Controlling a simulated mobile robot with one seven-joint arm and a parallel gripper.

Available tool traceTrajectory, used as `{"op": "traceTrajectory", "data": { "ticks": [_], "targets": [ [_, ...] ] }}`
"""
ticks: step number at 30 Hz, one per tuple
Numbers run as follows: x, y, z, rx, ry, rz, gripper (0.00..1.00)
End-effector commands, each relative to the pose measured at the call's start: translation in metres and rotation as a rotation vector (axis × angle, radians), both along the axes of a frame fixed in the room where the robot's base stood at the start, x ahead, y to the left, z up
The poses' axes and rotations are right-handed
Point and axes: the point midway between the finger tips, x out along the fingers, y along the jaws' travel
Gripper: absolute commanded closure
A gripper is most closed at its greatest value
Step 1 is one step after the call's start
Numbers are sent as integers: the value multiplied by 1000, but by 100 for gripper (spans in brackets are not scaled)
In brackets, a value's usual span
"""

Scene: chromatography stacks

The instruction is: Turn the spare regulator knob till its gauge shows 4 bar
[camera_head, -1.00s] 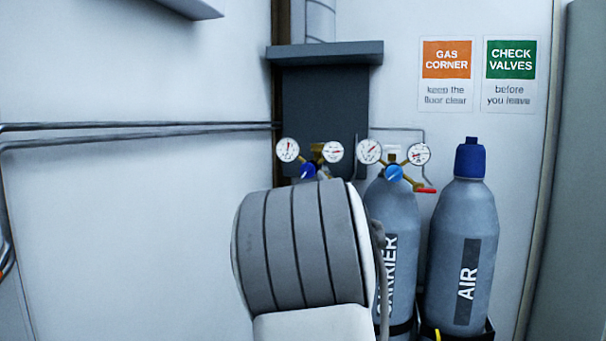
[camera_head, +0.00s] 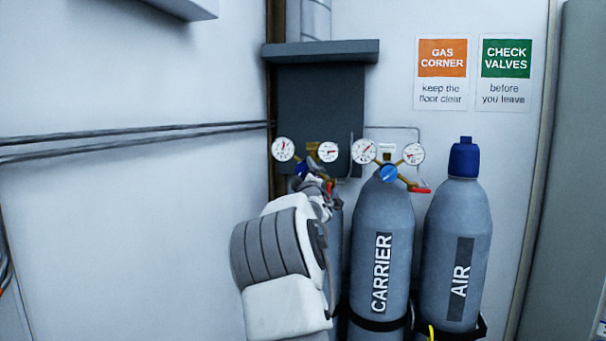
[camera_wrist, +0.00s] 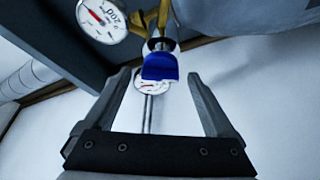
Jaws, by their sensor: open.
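A regulator with a blue knob (camera_head: 301,170) and two round gauges stands left of the CARRIER cylinder. The label of the cylinder under it is hidden by my arm. Its left gauge (camera_head: 283,149) and right gauge (camera_head: 328,152) are too small to read. In the wrist view the blue knob (camera_wrist: 160,67) lies ahead, centred between the fingertips of my open gripper (camera_wrist: 157,80), with a gap on both sides. One gauge (camera_wrist: 103,17) shows upside down with 200 on it; another gauge (camera_wrist: 152,87) is partly hidden behind the knob.
The CARRIER cylinder (camera_head: 381,250) has its own regulator with a blue knob (camera_head: 389,173) and a red-ended lever (camera_head: 419,189), close on the right. The AIR cylinder (camera_head: 460,240) is capped. A dark shelf (camera_head: 320,52) is above; pipes (camera_head: 130,138) run along the left wall.

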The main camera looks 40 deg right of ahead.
Motion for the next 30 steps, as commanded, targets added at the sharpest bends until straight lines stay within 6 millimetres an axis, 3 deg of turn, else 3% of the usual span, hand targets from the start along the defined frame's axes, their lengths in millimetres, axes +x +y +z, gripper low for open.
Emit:
{"op": "traceTrajectory", "data": {
  "ticks": [8, 22, 30],
  "targets": [
    [0, -1, 0, 0, 0, 0, 12],
    [0, -1, 0, -1, 0, 0, 96],
    [0, -1, -6, 40, -49, -1, 96]
  ]
}}
